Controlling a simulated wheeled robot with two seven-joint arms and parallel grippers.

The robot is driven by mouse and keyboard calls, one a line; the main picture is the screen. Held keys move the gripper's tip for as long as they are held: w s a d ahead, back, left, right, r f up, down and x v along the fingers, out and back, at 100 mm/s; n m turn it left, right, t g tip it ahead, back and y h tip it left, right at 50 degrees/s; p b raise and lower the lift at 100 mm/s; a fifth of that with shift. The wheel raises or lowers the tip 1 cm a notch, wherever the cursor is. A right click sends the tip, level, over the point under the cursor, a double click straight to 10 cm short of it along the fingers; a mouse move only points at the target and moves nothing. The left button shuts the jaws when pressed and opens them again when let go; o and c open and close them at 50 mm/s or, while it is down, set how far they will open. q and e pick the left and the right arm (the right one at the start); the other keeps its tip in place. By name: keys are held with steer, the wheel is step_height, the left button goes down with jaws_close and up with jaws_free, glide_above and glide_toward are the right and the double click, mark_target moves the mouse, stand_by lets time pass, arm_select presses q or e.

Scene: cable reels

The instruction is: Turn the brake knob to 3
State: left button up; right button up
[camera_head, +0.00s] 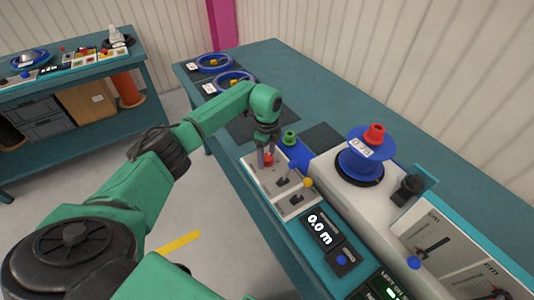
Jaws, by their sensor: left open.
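My left gripper (265,154) points down over a white control panel (297,205) on the teal bench. Its fingers are open around or just above a small red knob (268,159); I cannot tell whether they touch it. A blue-topped lever (293,165) and a yellow-topped lever (308,183) stand on the same panel. A black knob (411,184) sits on the white machine, right of the blue reel (357,160) with its red top. No label or scale shows which one is the brake knob, and no setting is readable. My right gripper is out of view.
A green knob (290,137) stands just right of the gripper. Blue reels (236,80) lie at the bench's far end. A second bench (135,45) stands at the left.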

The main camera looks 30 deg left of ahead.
arm_select(q)
jaws_close()
steer(key=shift+m, duration=0.4)
steer(key=m+b, duration=0.1)
steer(key=m, duration=0.4)
steer(key=shift+w+b, duration=0.1)
steer(key=shift+b, duration=0.3)
steer(key=m+b, duration=0.1)
steer(key=m, duration=0.5)
steer(key=shift+m, duration=0.3)
steer(key=m+b, duration=0.1)
steer(key=m, duration=0.5)
steer(key=shift+b, duration=0.4)
steer(key=m+b, duration=0.1)
steer(key=m, duration=0.4)
steer(key=shift+m, duration=0.3)
steer(key=shift+r, duration=0.1)
